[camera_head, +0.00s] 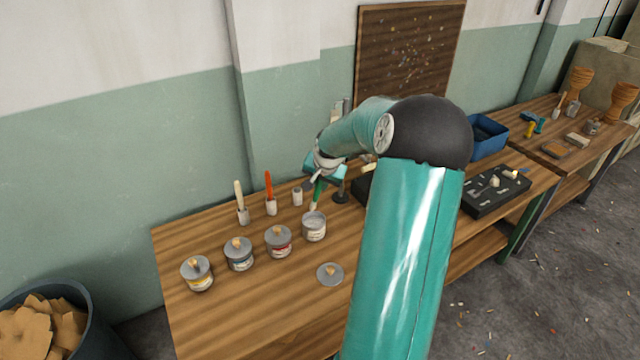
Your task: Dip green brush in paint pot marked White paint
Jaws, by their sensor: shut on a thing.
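My gripper (322,178) is shut on the green brush (318,192), which points down with a slight tilt. Its bristle end shows just above or behind the far rim of an open paint pot (314,230) filled with pale paint. I cannot tell whether the bristles touch the pot or the paint. The pot's label is too small to read. A loose grey lid (330,274) lies on the table in front of the open pot. My arm hides the table to the right of it.
Three lidded pots (278,243) stand left of the open one on the wooden table (215,320). Behind them, a cream brush (239,194) and a red brush (269,185) stand in small cups, beside an empty-looking cup (297,197). A black tray (495,196) and blue bin (488,140) stand right.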

